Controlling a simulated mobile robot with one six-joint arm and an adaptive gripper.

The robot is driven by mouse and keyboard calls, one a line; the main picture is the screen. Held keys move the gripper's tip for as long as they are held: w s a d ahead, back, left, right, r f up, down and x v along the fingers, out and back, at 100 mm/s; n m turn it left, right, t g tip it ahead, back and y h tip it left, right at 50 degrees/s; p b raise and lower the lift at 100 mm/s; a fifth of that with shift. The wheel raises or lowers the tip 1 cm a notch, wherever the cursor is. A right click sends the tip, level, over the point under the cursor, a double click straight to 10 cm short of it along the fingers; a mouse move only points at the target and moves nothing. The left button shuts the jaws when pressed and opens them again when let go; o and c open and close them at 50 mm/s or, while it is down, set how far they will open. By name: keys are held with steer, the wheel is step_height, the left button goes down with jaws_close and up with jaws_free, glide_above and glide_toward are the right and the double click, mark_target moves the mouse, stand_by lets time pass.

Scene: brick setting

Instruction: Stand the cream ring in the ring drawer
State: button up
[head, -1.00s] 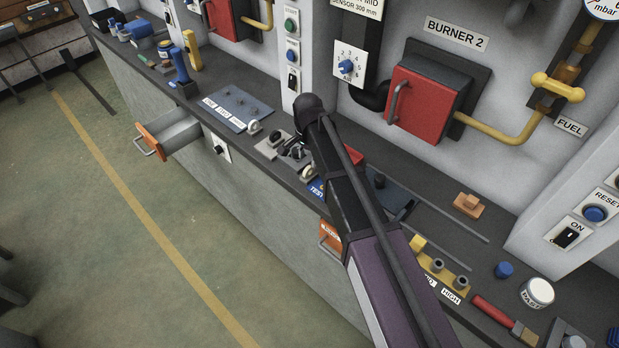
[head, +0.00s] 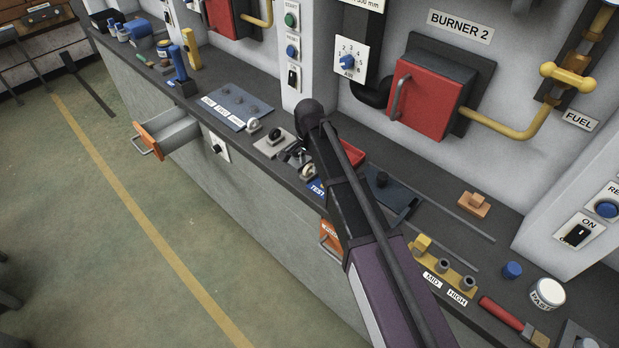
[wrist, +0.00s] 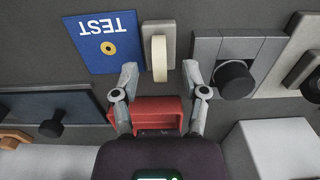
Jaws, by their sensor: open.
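The cream ring (wrist: 160,57) stands on edge against a grey plate in the wrist view. In the head view a cream ring (head: 308,171) shows beside the blue TEST card (head: 316,188). My gripper (wrist: 160,72) is open and empty, its two fingertips on either side of the ring's near end, apart from it. In the head view my arm partly hides the gripper (head: 298,157). An open drawer with an orange front (head: 150,140) juts out at the left. A second orange front (head: 330,238) sits below the counter, partly behind my arm. I cannot read which is the ring drawer.
A plate with a black knob (wrist: 234,80) is close on the right.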

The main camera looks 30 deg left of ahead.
steer(key=shift+f+b, duration=0.5)
steer(key=shift+f, duration=0.25)
jaws_close()
